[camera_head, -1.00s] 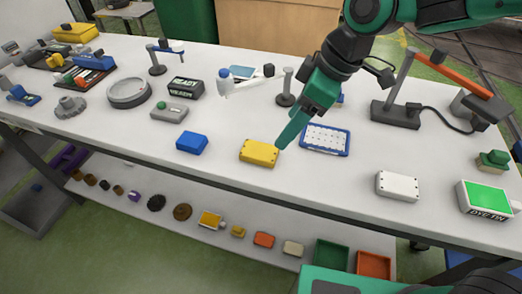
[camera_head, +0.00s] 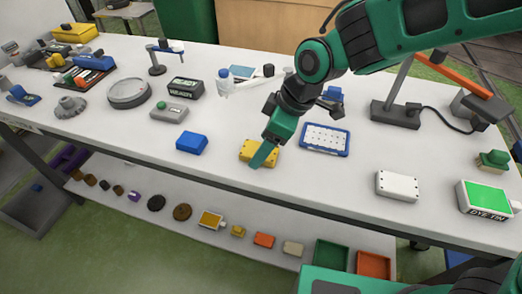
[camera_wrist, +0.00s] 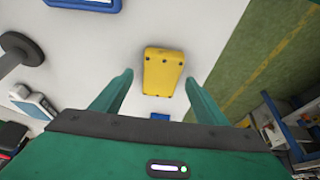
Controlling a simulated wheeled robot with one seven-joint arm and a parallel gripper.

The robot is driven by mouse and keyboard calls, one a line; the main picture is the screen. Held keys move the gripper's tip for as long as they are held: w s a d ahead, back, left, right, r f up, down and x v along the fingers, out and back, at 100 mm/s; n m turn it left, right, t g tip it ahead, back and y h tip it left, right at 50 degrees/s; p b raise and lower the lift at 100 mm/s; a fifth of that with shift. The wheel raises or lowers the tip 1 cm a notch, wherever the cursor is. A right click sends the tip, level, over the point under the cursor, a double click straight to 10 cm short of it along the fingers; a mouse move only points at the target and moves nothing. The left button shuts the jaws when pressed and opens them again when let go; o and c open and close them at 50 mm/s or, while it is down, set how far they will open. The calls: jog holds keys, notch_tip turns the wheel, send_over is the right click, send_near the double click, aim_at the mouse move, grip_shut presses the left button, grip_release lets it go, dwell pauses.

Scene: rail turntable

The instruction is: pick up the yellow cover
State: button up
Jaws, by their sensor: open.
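The yellow cover (camera_head: 249,149) is a small flat block with dark corner holes, lying on the white workbench near its front edge. In the wrist view the yellow cover (camera_wrist: 163,70) lies ahead of my gripper (camera_wrist: 160,88), roughly centred between the two fingers and a little beyond their tips. The fingers are spread wide with nothing between them. In the head view my gripper (camera_head: 264,153) is over the yellow cover and hides part of it. The exact height above it cannot be told.
A blue block (camera_head: 192,142) lies left of the cover, and a blue-framed tray (camera_head: 325,139) lies to the right. A white cover (camera_head: 397,186) sits further right. The bench's front edge (camera_head: 240,180) is close, with a lower shelf of parts (camera_head: 200,219) below.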

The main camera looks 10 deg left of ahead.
jog(key=shift+a+f, duration=0.15)
jog(key=shift+f, duration=0.3)
jog(key=shift+f, duration=0.1)
jog(key=c, duration=1.4)
